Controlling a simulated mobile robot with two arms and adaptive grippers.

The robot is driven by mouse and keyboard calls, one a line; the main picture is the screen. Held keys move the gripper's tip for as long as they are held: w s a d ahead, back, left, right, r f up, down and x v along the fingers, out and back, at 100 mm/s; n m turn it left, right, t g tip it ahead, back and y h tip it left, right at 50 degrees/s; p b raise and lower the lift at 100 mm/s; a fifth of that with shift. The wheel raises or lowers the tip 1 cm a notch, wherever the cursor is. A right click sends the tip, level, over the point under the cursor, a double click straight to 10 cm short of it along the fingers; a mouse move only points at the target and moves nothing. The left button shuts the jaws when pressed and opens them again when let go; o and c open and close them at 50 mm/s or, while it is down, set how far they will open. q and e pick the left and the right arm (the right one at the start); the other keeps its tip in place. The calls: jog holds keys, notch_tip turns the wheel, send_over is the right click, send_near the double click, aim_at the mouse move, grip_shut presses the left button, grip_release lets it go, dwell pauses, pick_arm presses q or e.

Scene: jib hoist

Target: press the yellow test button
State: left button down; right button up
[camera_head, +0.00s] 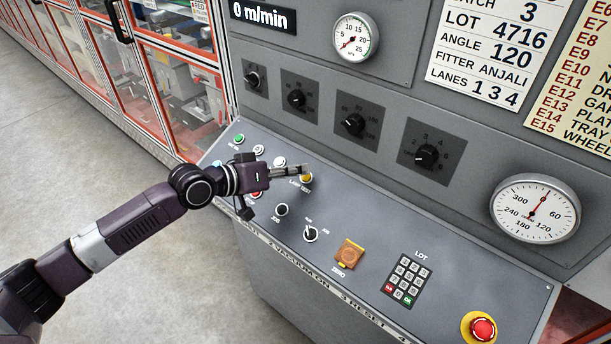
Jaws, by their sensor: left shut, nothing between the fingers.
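The yellow test button (306,177) sits on the sloping grey console, with a "LAMP TEST" label just below and left of it. My left gripper (302,170) reaches in from the left over the console. Its fingers are shut and empty, and the tips are right at the yellow button in the picture, partly covering its upper left edge. I cannot tell whether the tips touch it. My right gripper is not in view.
A green button (239,138), white buttons (279,161) and a red button partly under my gripper are close by. A black JOG button (281,209), a toggle switch (311,234), an orange ZERO cover (349,254), a keypad (408,279) and a red emergency stop (482,328) lie nearer the right.

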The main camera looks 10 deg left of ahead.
pick_arm(q)
jog(key=shift+w+d+f+b, duration=0.1)
jog(key=shift+w+f+b, duration=0.1)
jog(key=shift+f+b, duration=0.15)
jog(key=shift+w+f+b, duration=0.1)
jog(key=shift+f+b, duration=0.25)
jog(key=shift+f, duration=0.2)
dwell(0.8)
dwell(0.3)
jog(key=shift+s+r+p, duration=0.2)
jog(key=shift+r+p, duration=0.4)
jog(key=shift+p, duration=0.15)
jog(key=shift+s+r, duration=0.1)
jog(key=shift+r, duration=0.1)
jog(key=shift+r, duration=0.15)
jog(key=r+p, duration=0.1)
jog(key=s+r+p, duration=0.1)
jog(key=r+p, duration=0.1)
jog(key=a+r+p, duration=0.1)
jog(key=p, duration=0.1)
jog(key=shift+s+a+r, duration=0.1)
jog(key=shift+s+r, duration=0.1)
jog(key=shift+s, duration=0.15)
